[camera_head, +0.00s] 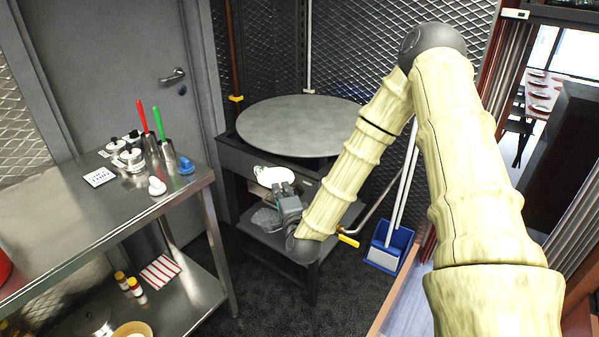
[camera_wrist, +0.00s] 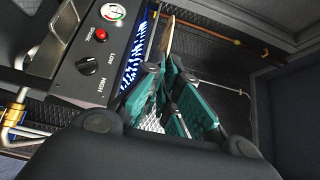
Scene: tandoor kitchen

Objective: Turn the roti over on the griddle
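The round grey griddle (camera_head: 300,122) sits on a dark stand in the head view, and its visible top looks bare. I cannot make out a roti on it. My gripper (camera_head: 281,186) is low in front of the griddle, below its top, beside a small white rounded object (camera_head: 272,176) that I cannot identify. In the wrist view my gripper's teal-padded fingers (camera_wrist: 168,68) come close together at the tips. A tan curved strip (camera_wrist: 169,35) shows just beyond them. Whether the fingers hold it is unclear.
The control panel (camera_wrist: 92,55) is close on the left in the wrist view. A steel table (camera_head: 75,225) with utensil pots stands left. A blue dustpan (camera_head: 390,250) is right.

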